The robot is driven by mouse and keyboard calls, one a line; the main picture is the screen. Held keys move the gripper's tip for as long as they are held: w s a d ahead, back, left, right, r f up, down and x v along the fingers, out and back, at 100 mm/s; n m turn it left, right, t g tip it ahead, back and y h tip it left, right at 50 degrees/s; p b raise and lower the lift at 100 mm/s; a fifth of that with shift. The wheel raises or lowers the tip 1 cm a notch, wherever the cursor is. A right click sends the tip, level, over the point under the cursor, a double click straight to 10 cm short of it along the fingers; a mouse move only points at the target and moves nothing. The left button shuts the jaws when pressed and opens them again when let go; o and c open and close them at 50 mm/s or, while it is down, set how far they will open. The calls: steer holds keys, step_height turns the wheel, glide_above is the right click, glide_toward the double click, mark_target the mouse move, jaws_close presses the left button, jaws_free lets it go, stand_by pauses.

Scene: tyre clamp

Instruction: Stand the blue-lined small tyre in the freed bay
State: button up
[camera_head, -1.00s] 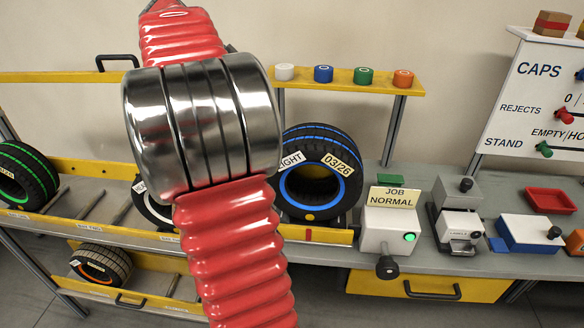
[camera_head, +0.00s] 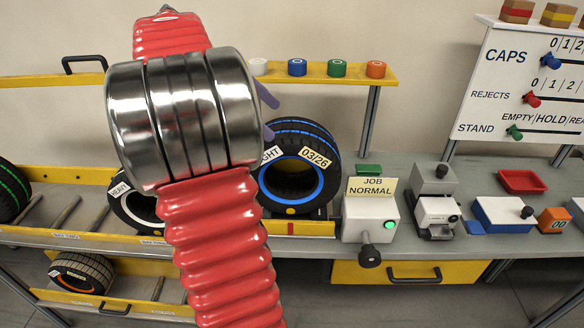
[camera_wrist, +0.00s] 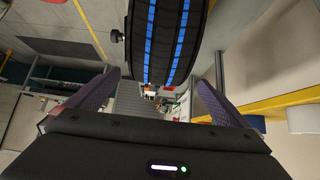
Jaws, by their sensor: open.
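The blue-lined tyre (camera_head: 318,198) stands upright at the right end of the rack, with a blue ring and a 03/26 label. In the wrist view its blue-striped tread (camera_wrist: 168,45) is ahead, at the top between my fingers. My gripper (camera_wrist: 162,78) is open, with a purple finger on each side and nothing held. In the head view my red arm hides most of the gripper; only purple finger parts (camera_head: 266,94) show above the tyre's left side. An empty bay with bare rods (camera_head: 66,212) lies between the green-lined tyre (camera_head: 12,190) and the white-lined tyre (camera_head: 124,205).
The job box (camera_head: 368,218) stands close right of the blue-lined tyre. A yellow shelf (camera_head: 340,80) with several coloured caps is above it. A status board (camera_head: 525,85) stands at the right.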

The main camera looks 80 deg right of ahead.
mark_target(280, 126)
steer(key=shift+x, duration=1.75)
steer(key=shift+s, duration=0.1)
steer(key=shift+x, duration=2.55)
steer(key=shift+a, duration=0.15)
steer(key=shift+c, duration=0.5)
steer(key=c, duration=1.7)
